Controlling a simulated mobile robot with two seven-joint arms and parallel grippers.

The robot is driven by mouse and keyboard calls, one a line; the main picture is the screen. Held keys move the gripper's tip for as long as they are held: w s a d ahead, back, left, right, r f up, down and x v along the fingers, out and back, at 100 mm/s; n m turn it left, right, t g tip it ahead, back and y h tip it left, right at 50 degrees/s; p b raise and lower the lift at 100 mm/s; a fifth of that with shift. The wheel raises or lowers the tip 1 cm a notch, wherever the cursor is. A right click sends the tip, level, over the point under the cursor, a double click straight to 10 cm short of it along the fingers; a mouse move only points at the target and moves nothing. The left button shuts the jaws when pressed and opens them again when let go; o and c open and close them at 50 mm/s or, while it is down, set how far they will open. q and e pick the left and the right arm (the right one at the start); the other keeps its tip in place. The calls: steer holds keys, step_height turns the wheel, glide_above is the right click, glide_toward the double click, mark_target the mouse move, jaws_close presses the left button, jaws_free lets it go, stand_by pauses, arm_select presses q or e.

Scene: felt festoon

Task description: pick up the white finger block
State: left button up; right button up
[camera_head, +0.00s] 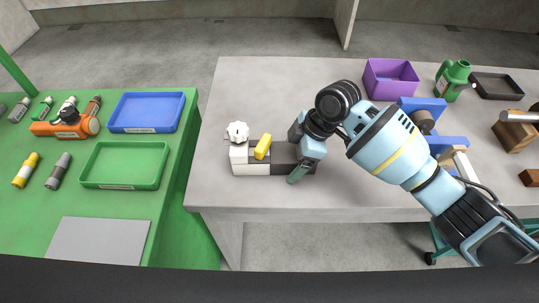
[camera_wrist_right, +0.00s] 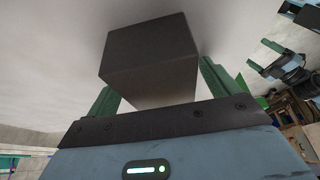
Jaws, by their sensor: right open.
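A white block (camera_head: 240,161) stands at the left end of a low row of blocks on the grey table, with a white knobbed piece (camera_head: 237,132) on top. A yellow block (camera_head: 263,146) and dark blocks (camera_head: 284,154) are to its right. My right gripper (camera_head: 297,165) is at the right end of this row, apart from the white block. In the wrist view, the open green fingers (camera_wrist_right: 160,88) are on either side of a dark grey block (camera_wrist_right: 150,45); contact cannot be told. My left gripper does not show.
A purple bin (camera_head: 391,90), a green jug (camera_head: 453,79) and a black tray (camera_head: 497,86) stand at the table's right. The green table at left holds a blue tray (camera_head: 147,111), a green tray (camera_head: 124,164) and bottles. The grey table's front middle is clear.

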mark_target(290, 152)
steer(key=c, duration=1.3)
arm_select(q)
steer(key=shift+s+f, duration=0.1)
arm_select(e)
steer(key=shift+r, duration=0.15)
steer(key=shift+c, duration=0.2)
steer(key=shift+r, duration=1.5)
steer(key=shift+s+r, duration=0.1)
steer(key=shift+r, duration=0.25)
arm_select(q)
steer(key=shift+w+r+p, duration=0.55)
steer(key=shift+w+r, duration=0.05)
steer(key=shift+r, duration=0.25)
arm_select(e)
steer(key=s+a+r, duration=0.1)
steer(key=s, duration=1.4)
steer(key=shift+s+a+r, duration=0.15)
steer(key=shift+s+a, duration=0.2)
steer(key=shift+s, duration=0.05)
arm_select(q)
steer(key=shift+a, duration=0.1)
